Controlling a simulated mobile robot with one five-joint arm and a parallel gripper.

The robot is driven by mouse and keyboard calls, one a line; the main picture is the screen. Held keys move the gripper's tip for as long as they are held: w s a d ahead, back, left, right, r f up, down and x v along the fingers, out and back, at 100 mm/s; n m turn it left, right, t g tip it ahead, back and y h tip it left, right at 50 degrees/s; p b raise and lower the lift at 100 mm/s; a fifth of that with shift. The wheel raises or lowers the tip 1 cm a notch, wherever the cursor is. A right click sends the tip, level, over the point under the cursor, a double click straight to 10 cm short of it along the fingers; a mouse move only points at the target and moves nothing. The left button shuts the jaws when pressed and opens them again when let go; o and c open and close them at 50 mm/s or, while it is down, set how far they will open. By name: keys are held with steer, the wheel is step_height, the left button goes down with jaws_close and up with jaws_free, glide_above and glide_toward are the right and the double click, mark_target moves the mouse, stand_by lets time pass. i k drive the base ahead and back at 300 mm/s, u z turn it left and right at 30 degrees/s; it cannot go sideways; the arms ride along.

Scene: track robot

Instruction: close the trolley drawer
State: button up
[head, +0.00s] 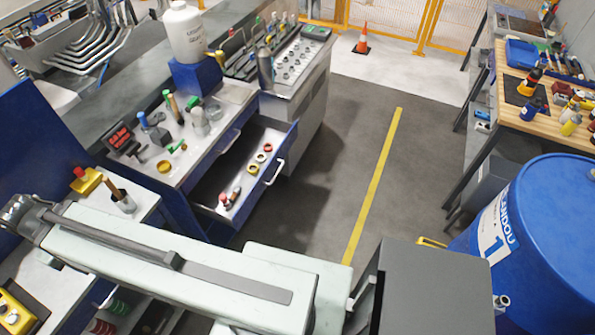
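The blue trolley (232,93) stands left of centre in the head view, with bottles and tools on its grey top. Its drawer (222,178) is pulled well out toward the aisle on the right. The drawer front carries a pale handle (275,173) on its outer side. Several rings (259,157) and a few small red-tipped and brown items (230,198) lie inside. My pale arm crosses the lower left, in front of the trolley's near side. I cannot make out my gripper in this view.
A grey cabinet (312,95) stands just behind the open drawer. A large blue drum (555,235) is at the lower right, and a wooden-topped bench (507,73) is at the upper right. The dark floor aisle with its yellow line (375,180) is clear.

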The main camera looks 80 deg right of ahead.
mark_target(229, 170)
steer(key=z, duration=2.15)
